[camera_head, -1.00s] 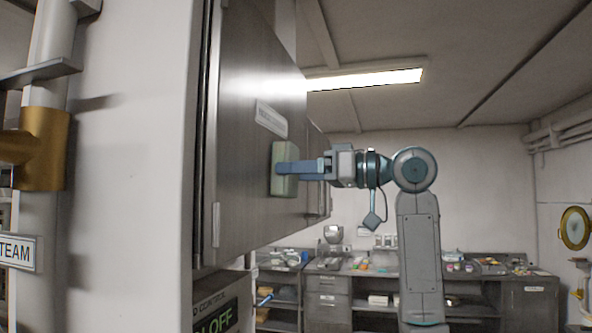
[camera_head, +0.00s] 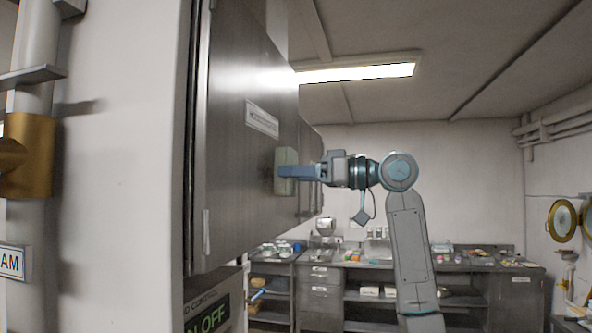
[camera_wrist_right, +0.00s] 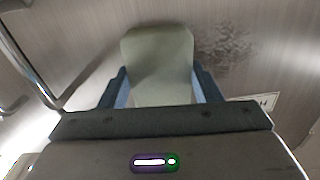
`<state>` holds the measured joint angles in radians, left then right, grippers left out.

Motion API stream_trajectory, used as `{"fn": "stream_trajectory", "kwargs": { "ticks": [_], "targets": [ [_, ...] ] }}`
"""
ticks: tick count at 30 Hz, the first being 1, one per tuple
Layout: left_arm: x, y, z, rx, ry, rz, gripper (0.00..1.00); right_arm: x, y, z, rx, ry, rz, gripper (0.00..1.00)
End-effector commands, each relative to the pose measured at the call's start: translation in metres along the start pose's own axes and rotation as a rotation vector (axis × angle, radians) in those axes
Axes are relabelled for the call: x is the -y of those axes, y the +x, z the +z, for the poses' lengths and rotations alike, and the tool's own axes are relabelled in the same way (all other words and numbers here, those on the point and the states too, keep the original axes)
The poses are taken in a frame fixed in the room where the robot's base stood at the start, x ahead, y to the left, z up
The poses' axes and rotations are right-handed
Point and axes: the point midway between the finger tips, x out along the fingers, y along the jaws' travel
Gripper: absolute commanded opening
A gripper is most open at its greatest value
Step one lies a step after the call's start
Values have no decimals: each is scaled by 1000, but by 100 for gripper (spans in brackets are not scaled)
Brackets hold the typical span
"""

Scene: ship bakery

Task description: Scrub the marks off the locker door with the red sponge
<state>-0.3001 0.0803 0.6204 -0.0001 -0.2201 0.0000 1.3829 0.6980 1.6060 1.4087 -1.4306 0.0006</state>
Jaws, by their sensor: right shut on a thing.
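The locker door (camera_head: 235,180) is brushed grey metal and stands shut at the left of the head view. My right gripper (camera_head: 297,171) is shut on a pale green sponge (camera_head: 286,158), not a red one. The sponge is at the door face, below the white label; I cannot tell whether it touches. A dark, mottled mark (camera_head: 266,166) shows on the door just left of the sponge. In the right wrist view the sponge (camera_wrist_right: 158,62) sits between the fingers, and the mark (camera_wrist_right: 228,44) lies beside it. My left gripper is out of view.
A white label (camera_head: 262,118) is fixed on the door. A white wall edge (camera_head: 120,170) and a pipe with a brass fitting (camera_head: 28,155) stand at the left. A counter with shelves (camera_head: 375,270) runs along the back wall. Air right of my arm is clear.

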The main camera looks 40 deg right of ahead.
Motion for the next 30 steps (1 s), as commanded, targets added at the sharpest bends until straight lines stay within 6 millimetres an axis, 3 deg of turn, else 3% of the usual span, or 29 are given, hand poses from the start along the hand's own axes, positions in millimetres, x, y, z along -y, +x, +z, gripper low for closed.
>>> {"fn": "stream_trajectory", "kwargs": {
  "ticks": [8,21,30],
  "targets": [
    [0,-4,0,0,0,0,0,-6,1,0,2,0,0,39],
    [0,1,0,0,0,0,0,29,-1,3,0,-3,-2,39],
    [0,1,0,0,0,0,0,41,-1,4,1,-3,-1,39]
  ]
}}
